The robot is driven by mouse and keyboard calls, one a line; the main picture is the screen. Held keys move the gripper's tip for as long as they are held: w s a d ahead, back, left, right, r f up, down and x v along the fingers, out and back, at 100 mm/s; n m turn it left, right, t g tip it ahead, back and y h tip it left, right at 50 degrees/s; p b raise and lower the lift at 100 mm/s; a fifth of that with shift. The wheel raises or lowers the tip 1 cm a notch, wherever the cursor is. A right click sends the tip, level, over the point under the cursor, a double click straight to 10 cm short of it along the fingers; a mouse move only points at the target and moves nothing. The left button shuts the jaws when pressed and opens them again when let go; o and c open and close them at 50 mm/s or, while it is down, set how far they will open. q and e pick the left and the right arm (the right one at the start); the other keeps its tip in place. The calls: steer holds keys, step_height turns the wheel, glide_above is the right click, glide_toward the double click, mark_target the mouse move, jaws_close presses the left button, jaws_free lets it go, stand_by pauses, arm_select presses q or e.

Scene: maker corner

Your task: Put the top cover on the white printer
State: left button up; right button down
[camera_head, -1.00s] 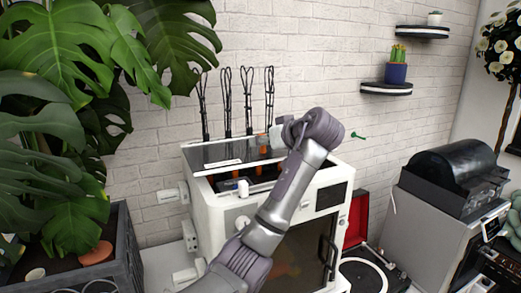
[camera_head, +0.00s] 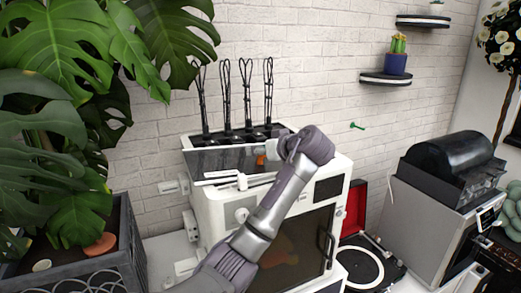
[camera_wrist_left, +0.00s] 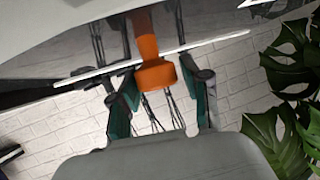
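The white printer (camera_head: 209,218) stands against the brick wall. Its top cover (camera_head: 215,160), a grey see-through box with a dark top, sits over the printer's top. I cannot tell whether its lower edge is fully seated. An orange knob shows on the cover's front (camera_head: 261,160), and also in the left wrist view (camera_wrist_left: 155,72). My left gripper (camera_head: 268,151) is at this knob, with its wrist hiding the cover's right part. In the left wrist view the fingers (camera_wrist_left: 160,105) stand apart on both sides of the knob, with gaps visible. My right gripper is not in view.
Several black whisk-like rods (camera_head: 226,97) rise from the cover's top. A large plant in a dark planter (camera_head: 127,243) stands at left. At right are a red-lidded turntable (camera_head: 357,268), a grey machine (camera_head: 428,222) and wall shelves (camera_head: 385,79).

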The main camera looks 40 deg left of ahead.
arm_select(q)
steer(key=shift+o, duration=0.7)
steer(key=shift+r, duration=0.1)
steer(key=shift+r, duration=0.25)
steer(key=b+v, duration=0.4)
steer(key=v, duration=0.6)
steer(key=shift+d, duration=0.4)
steer(key=shift+s+d+r, duration=0.2)
steer(key=shift+d+r, duration=0.1)
steer(key=shift+d, duration=0.2)
